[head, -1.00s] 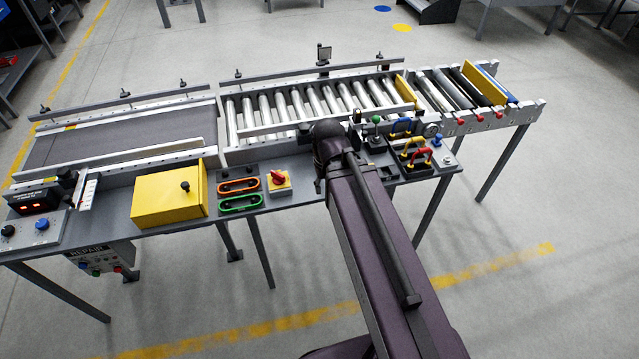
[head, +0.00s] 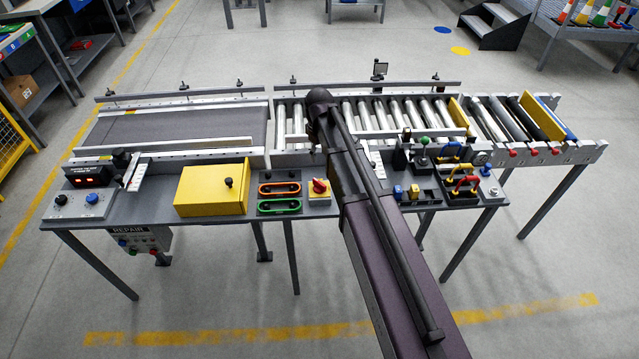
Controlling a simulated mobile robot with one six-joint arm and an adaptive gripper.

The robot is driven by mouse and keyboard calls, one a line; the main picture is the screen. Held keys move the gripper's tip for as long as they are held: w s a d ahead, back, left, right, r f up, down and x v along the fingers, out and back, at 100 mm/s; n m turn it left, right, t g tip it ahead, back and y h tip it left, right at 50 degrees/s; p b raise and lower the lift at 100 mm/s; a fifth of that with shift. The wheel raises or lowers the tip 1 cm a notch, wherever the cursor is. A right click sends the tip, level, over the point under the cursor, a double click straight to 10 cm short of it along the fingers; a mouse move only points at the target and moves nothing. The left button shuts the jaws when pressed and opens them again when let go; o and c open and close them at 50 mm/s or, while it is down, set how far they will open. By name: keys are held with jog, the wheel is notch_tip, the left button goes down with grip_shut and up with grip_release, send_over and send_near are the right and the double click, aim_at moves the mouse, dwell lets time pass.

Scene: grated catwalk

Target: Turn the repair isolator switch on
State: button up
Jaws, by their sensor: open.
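A red rotary switch handle (head: 320,186) on a yellow plate is on the table's front strip, just left of my arm. It looks like an isolator switch, but I can read no label on it and its setting is too small to tell. A grey box marked REPAIR (head: 138,239) hangs under the table's front left, with small coloured controls on its face. I cannot tell which of the two carries the repair isolator. My dark arm reaches over the table to the right of the red handle. My gripper cannot be made out; the arm hides that area.
A control panel (head: 82,200) with a red display is at far left. Behind run a belt (head: 175,128) and rollers.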

aim_at(319, 182)
jog(key=shift+f, duration=0.15)
notch_tip(319, 182, down, 14)
jog(key=b, duration=1.3)
jog(key=shift+r+b, duration=0.25)
jog(key=shift+b, duration=0.15)
dwell(0.4)
grip_shut()
